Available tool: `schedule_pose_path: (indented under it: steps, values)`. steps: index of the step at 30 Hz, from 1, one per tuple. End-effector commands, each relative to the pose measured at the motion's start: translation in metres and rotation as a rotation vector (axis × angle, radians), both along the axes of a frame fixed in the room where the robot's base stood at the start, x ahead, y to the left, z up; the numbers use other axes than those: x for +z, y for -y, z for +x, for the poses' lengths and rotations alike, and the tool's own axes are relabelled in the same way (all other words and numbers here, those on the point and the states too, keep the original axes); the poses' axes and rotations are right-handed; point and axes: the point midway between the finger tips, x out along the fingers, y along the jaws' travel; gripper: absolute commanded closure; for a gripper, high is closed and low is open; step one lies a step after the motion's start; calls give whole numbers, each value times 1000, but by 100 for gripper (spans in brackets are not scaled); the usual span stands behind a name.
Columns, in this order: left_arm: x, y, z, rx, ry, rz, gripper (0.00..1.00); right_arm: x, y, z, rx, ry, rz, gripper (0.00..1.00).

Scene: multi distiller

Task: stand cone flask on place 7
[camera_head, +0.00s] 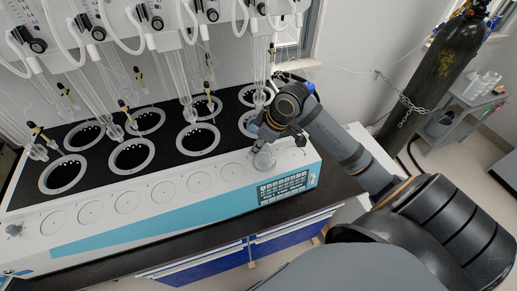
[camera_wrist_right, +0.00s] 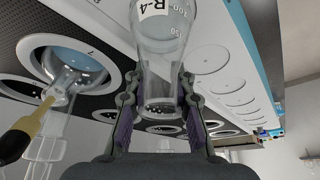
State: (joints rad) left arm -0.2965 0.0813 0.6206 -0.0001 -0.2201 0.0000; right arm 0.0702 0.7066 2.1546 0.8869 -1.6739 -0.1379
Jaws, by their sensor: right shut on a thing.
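The cone flask (camera_head: 263,159) is clear glass. My left gripper is not in view.
The distiller's white front ledge (camera_head: 145,208) carries several flat round places in a row. Behind it are black wells with grey rings (camera_head: 131,155), with glass tubes (camera_head: 180,75) hanging above. A control panel (camera_head: 285,186) is at the right. A chained gas cylinder (camera_head: 440,70) stands far right.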

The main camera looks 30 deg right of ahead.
Motion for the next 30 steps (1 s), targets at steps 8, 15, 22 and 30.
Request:
schedule_pose_path:
  steps: [8, 15, 22, 30]
  values:
    - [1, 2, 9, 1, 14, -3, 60, 0, 0, 0, 0, -1, -1, 100]
    - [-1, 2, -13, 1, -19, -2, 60, -3, 0, 0, -1, -1, 0, 62]
    - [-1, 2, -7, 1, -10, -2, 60, -3, 0, 0, 0, -1, -1, 54]
    - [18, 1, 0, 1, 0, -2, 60, 14, 2, -3, 0, -2, -4, 54]
